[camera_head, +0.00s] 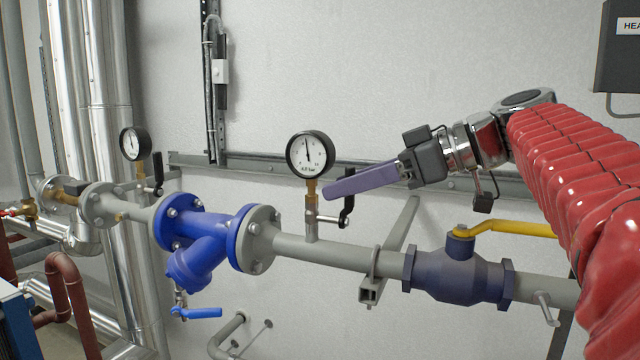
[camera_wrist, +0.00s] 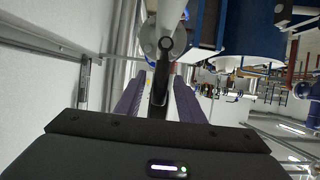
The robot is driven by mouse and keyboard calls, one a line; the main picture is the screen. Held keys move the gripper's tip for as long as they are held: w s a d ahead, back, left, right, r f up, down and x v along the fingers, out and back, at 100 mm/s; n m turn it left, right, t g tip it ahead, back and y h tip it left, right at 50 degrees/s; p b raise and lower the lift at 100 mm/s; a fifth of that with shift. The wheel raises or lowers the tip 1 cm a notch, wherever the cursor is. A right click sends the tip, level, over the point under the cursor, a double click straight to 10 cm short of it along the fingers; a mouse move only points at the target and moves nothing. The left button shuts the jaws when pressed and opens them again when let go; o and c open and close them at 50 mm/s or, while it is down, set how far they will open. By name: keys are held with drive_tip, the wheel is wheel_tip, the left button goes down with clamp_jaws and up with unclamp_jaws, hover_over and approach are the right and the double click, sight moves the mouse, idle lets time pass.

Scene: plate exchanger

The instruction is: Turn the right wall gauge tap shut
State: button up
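The right wall gauge (camera_head: 310,153) has a white dial and stands on a brass and grey stem above the grey pipe. Its tap has a black lever (camera_head: 347,212), standing roughly upright on the right of the stem. My gripper (camera_head: 330,191) reaches in from the right with long purple fingers, just above the lever in the head view. In the wrist view the fingers of my gripper (camera_wrist: 158,98) are apart, and a black lever with a round end (camera_wrist: 159,85) shows between them. I cannot tell whether either finger touches it.
A smaller left gauge (camera_head: 134,143) has its own black-levered tap (camera_head: 158,174). A blue strainer (camera_head: 200,240) sits left on the pipe, and a dark valve with a yellow handle (camera_head: 505,227) sits right. A metal rail (camera_head: 270,163) runs along the wall behind.

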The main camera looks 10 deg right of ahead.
clamp_jaws()
idle(0.4)
